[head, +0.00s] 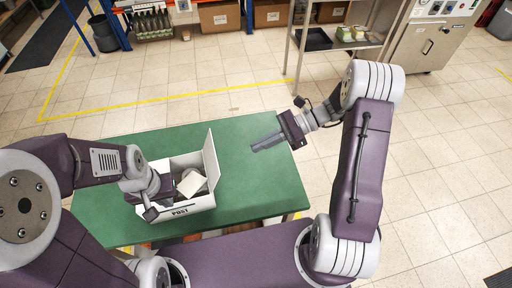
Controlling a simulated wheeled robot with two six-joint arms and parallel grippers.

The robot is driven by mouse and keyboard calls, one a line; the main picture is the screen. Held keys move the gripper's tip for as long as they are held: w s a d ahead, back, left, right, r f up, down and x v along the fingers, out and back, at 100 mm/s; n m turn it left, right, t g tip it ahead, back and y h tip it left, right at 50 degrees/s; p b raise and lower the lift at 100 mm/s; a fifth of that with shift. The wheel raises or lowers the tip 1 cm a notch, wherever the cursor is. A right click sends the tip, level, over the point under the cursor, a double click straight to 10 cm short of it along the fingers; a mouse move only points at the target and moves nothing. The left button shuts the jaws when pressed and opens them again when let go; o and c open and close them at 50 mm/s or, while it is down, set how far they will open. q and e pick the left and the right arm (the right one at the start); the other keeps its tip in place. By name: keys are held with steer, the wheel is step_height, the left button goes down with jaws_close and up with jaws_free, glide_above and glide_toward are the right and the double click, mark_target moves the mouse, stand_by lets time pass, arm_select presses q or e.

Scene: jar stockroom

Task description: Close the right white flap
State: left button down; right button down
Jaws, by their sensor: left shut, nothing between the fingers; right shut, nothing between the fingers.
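A white box (193,206) marked POST stands open on the green table (255,195). Its right white flap (211,160) stands upright along the box's right side. My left gripper (182,179) is shut and empty at the box's left side, reaching over its opening. Its wrist hides the left side of the box, so I cannot tell how a left flap lies. A pale block-like item (191,184) shows inside the box. My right gripper (262,146) is shut and empty above the table's right part, to the right of the flap and apart from it.
The table is bare behind and to the right of the box. A metal rack (340,42) with a dark tray stands on the tiled floor beyond. Brown cartons (219,16) and a dark bin (103,33) are at the back.

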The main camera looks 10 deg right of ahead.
mark_target(216, 161)
steer(key=a+b, duration=0.1)
steer(key=a, duration=0.2)
steer(key=a+f+b, duration=0.1)
steer(key=a, duration=0.2)
steer(key=a+b, duration=0.1)
steer(key=a, duration=0.2)
steer(key=shift+s+f, duration=0.2)
steer(key=shift+s, duration=0.2)
steer(key=shift+s+a+r, duration=0.1)
steer(key=shift+a+r, duration=0.15)
steer(key=shift+a, duration=0.25)
